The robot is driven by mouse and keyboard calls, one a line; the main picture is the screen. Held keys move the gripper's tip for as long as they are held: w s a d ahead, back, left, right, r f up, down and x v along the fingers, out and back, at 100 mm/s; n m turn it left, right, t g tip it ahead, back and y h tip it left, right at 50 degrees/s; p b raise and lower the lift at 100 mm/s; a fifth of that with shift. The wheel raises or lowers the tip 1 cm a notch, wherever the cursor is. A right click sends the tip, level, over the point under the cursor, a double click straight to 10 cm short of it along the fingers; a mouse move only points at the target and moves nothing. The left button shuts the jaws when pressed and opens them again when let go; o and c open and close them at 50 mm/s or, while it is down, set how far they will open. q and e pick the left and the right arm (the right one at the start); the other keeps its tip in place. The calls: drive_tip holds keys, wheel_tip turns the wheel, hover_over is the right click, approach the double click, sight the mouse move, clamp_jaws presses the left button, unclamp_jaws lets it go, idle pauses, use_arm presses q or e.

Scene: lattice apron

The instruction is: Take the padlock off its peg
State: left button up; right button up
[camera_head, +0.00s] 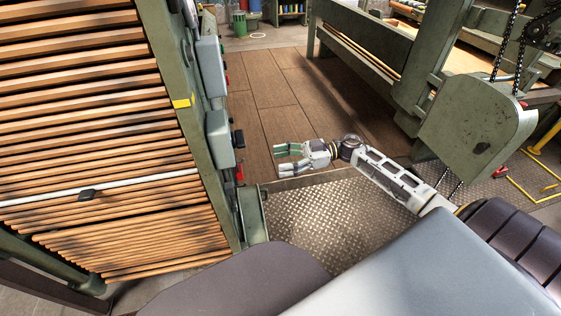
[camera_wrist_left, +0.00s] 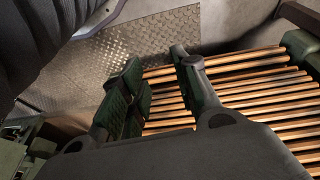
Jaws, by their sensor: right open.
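A small red item (camera_head: 239,173) shows at the edge of the green machine post, below the lower switch box. It may be the padlock, but it is too small to tell, and no peg can be made out. My right gripper (camera_head: 279,159) is open and empty, a little to the right of that post, its fingers pointing left. My left gripper (camera_wrist_left: 157,62) shows only in the left wrist view. Its two fingers are apart, with wooden slats behind them and nothing seen between them.
The slatted wooden frame (camera_head: 90,115) fills the left side. Two grey-green boxes (camera_head: 220,138) stick out from its green post. Another green machine (camera_head: 470,125) with chains stands at right. Brown floor boards (camera_head: 265,85) and a metal tread plate (camera_head: 340,215) lie between them.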

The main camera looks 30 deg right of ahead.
use_arm(q)
drive_tip(key=shift+s+r, duration=0.15)
drive_tip(key=shift+r, duration=0.05)
use_arm(e)
drive_tip(key=shift+a+r+g, duration=0.1)
drive_tip(key=shift+a+g, duration=0.1)
drive_tip(key=shift+g, duration=0.1)
drive_tip(key=shift+a, duration=0.1)
drive_tip(key=b, duration=0.2)
approach(238, 169)
drive_tip(key=w+a+f, duration=0.2)
drive_tip(key=w+a, duration=0.1)
drive_tip(key=x, duration=0.2)
drive_tip(key=b+x, duration=0.1)
drive_tip(key=x, duration=0.2)
drive_tip(key=shift+s+f, duration=0.15)
drive_tip(key=shift+s, duration=0.1)
use_arm(q)
drive_tip(key=shift+w+d+f+t+h, duration=0.2)
drive_tip(key=shift+d+f+t, duration=0.1)
drive_tip(key=shift+d+f, duration=0.15)
drive_tip(key=shift+w+d+f+t+h, duration=0.1)
drive_tip(key=shift+d+f+t+h, duration=0.1)
drive_tip(key=shift+d+f+t, duration=0.15)
use_arm(e)
drive_tip(key=shift+w+a, duration=0.2)
drive_tip(key=shift+a, duration=0.45)
drive_tip(key=shift+c, duration=0.4)
